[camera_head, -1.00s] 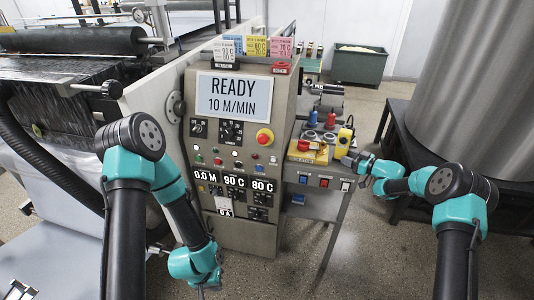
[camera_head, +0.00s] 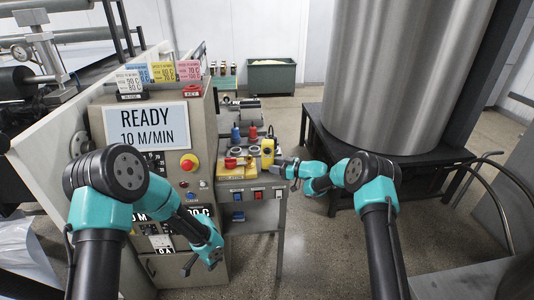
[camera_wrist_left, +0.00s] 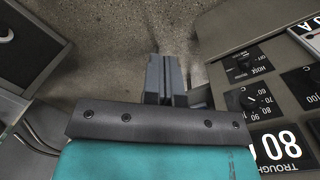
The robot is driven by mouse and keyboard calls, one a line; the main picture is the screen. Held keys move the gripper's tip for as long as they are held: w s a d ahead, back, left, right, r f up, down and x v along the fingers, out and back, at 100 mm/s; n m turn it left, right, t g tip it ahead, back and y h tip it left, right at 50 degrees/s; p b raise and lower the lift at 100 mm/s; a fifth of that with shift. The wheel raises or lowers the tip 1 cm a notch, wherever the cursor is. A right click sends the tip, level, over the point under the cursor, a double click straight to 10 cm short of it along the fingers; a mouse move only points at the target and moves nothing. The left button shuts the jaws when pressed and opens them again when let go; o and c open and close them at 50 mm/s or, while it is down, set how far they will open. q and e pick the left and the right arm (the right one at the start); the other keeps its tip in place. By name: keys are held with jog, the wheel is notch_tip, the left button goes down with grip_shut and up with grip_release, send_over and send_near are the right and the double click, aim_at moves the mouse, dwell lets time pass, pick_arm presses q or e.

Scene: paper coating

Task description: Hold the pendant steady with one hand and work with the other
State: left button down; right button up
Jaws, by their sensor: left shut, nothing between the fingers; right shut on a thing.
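The yellow pendant (camera_head: 267,150) stands upright at the right end of the small bench beside the control cabinet. My right gripper (camera_head: 275,164) reaches it from the right and is shut on its lower part; the fingers are small in the head view. My left gripper (camera_head: 197,266) hangs low in front of the cabinet, pointing down, shut and empty. In the left wrist view its fingers (camera_wrist_left: 165,80) are together over the speckled floor, with the cabinet's dials at the right.
The control cabinet (camera_head: 203,133) has a screen (camera_head: 147,125) reading READY 10 M/MIN and a red knob on yellow (camera_head: 188,162). The bench (camera_head: 237,184) holds blue and red items. A large metal roll (camera_head: 397,70) stands on a dark frame. Floor in front is clear.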

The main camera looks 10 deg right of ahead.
aim_at(267, 152)
pick_arm(q)
jog(key=w+d+r+m+t+y, duration=0.2)
jog(key=w+d+r+t, duration=0.4)
jog(key=d+r, duration=0.5)
jog(key=w+d+r+m+t+y, duration=0.3)
jog(key=w+d+r+t, duration=0.4)
jog(key=w+d+r, duration=0.4)
notch_tip(267, 152, up, 3)
jog(key=shift+w+d+r+m, duration=0.1)
jog(key=shift+w+d+m, duration=0.2)
jog(key=shift+d+m, duration=0.45)
jog(key=shift+a, duration=0.2)
jog(key=w+d, duration=0.2)
jog(key=w, duration=0.6)
jog(key=shift+w+d, duration=0.2)
jog(key=shift+d, duration=0.05)
jog(key=shift+w+d, duration=0.15)
jog(key=shift+w, duration=0.25)
